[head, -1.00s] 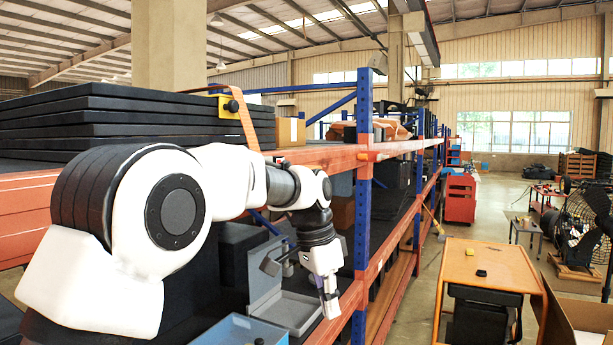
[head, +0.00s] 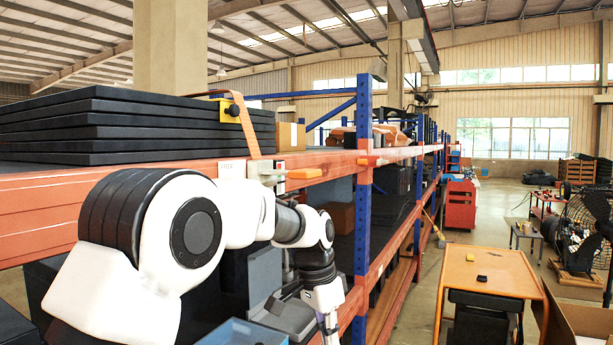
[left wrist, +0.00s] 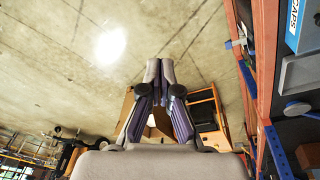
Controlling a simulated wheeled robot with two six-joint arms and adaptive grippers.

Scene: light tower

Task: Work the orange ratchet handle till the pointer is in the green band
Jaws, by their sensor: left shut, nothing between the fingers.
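An orange handle (head: 305,173) sticks out to the right from a pale grey ratchet body (head: 268,172) on the front of the orange shelf beam. An orange strap (head: 243,120) runs down to it over the black stacked panels (head: 135,120). A white label (head: 232,168) is left of the ratchet body. I cannot make out a pointer or green band. My left gripper (head: 331,338) hangs below the handle, apart from it, at the picture's bottom edge. In the left wrist view its fingers (left wrist: 160,64) are together and empty. My right gripper is not in view.
A yellow bracket with a black knob (head: 232,110) sits at the panels' edge. A blue rack upright (head: 362,200) stands right of the handle. Grey and blue bins (head: 245,331) are on the lower shelf. The aisle floor is open, with an orange-topped table (head: 488,268) at right.

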